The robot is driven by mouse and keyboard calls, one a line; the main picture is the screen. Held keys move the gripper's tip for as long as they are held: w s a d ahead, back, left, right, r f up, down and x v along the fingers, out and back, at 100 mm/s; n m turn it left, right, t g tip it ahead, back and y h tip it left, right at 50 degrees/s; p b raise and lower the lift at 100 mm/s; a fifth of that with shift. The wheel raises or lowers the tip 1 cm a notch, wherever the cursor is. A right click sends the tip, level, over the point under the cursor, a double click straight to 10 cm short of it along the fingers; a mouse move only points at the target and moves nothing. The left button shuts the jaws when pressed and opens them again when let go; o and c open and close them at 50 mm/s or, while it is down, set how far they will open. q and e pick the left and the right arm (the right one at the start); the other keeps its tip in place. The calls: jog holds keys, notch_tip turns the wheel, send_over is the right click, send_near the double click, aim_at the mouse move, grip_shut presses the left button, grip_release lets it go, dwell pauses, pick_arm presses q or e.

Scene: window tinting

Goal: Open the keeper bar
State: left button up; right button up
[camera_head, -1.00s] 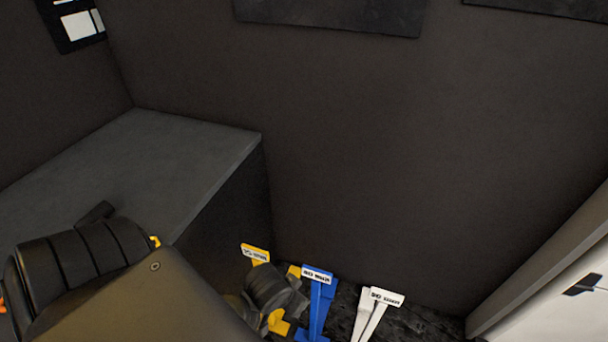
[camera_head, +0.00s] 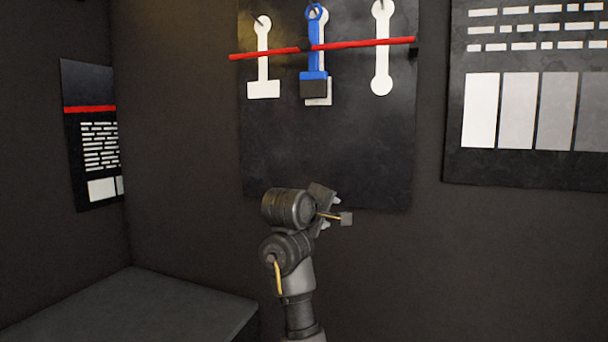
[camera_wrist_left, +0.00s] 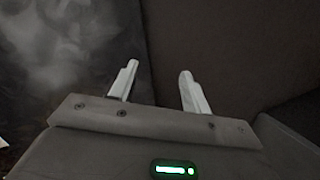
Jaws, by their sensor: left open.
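The keeper bar is a red bar (camera_head: 350,44) that runs across the dark tool board (camera_head: 325,150) in the head view, rising slightly to the right. It crosses in front of a blue tool (camera_head: 314,62) and white tool shapes (camera_head: 263,68) and (camera_head: 381,70). My left gripper (camera_head: 338,207) is below the bar, near the lower part of the board, touching neither. In the left wrist view its two pale fingers (camera_wrist_left: 157,75) stand apart with nothing between them. My right gripper is out of view.
A dark worktop (camera_head: 140,305) fills the lower left. A chart with pale panels (camera_head: 525,165) hangs to the right of the board, and another poster (camera_head: 92,190) is on the left wall. The wall below the board is clear.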

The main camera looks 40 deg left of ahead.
pick_arm(q)
jog(key=s+a+r+n+t+h, duration=0.1)
jog(key=s+r+n+t, duration=0.15)
jog(key=r, duration=0.85)
jog(key=s+a+r+n+t, duration=0.1)
jog(key=s+a+r+n, duration=0.15)
jog(key=r, duration=0.85)
jog(key=n+t+h, duration=0.1)
jog(key=n+t, duration=0.2)
send_near(301, 43)
jog(key=p+x, duration=0.5)
jog(key=x, duration=0.5)
jog(key=shift+w+p, duration=0.4)
jog(key=shift+w, duration=0.1)
jog(key=shift+d, duration=0.15)
grip_shut()
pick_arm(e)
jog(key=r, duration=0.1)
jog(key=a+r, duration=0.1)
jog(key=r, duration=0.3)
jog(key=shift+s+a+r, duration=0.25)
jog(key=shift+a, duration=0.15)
